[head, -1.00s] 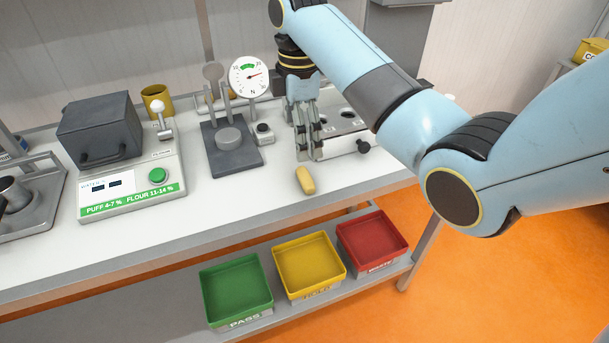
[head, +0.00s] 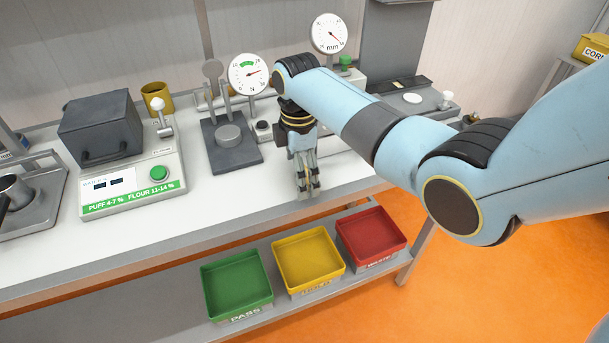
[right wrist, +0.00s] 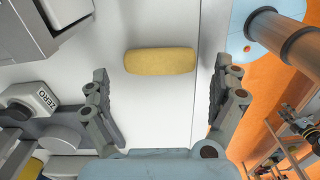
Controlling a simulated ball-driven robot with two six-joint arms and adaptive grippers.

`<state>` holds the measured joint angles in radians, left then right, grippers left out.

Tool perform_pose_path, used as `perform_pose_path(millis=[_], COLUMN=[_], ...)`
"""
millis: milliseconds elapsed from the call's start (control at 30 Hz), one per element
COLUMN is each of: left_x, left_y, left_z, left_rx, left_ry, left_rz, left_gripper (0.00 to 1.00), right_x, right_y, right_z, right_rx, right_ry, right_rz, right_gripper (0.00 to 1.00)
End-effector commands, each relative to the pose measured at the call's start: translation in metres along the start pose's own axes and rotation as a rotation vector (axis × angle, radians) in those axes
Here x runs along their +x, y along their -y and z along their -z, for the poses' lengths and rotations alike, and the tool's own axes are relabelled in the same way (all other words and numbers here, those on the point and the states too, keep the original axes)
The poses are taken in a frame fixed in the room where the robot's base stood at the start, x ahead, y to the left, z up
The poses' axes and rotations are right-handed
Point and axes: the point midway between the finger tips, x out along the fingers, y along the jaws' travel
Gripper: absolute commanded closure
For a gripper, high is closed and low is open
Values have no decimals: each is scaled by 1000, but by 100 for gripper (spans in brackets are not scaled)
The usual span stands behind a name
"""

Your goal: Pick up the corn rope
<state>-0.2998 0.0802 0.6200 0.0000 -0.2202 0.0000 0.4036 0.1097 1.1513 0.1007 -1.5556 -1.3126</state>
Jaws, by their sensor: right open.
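The corn rope (right wrist: 160,61) is a short, yellow, rounded stick lying on the white bench top. In the right wrist view it lies crosswise, just beyond my fingertips and between their lines. My right gripper (head: 308,190) points down over the bench's front part in the head view and hides most or all of the rope there. In the right wrist view the same gripper (right wrist: 168,80) is open, with one finger on each side and nothing held. I cannot tell its exact height over the rope.
A dark press stand (head: 230,155) with an N dial (head: 248,74) stands left of the gripper. A moisture meter (head: 132,188) is farther left. Green (head: 204,291), yellow (head: 277,274) and red (head: 343,244) bins sit on the lower shelf. The bench's front edge is close.

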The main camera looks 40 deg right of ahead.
Motion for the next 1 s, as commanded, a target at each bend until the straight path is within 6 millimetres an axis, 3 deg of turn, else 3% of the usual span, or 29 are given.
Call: perform_pose_path(millis=[67,400,767,1000], left_x=[0,0,0,1], left_y=[0,0,0,0], left_z=[0,0,0,0], left_rx=[0,0,0,0], left_ry=[0,0,0,0], left_rz=[0,0,0,0], left_gripper=[60,60,60,60], right_x=[0,0,-1,-21], right_y=[0,0,0,-1], right_z=[0,0,0,0], right_rx=[0,0,0,0], right_ry=[0,0,0,-1], right_rz=[0,0,0,-3], right_gripper=[4,46,47,47])
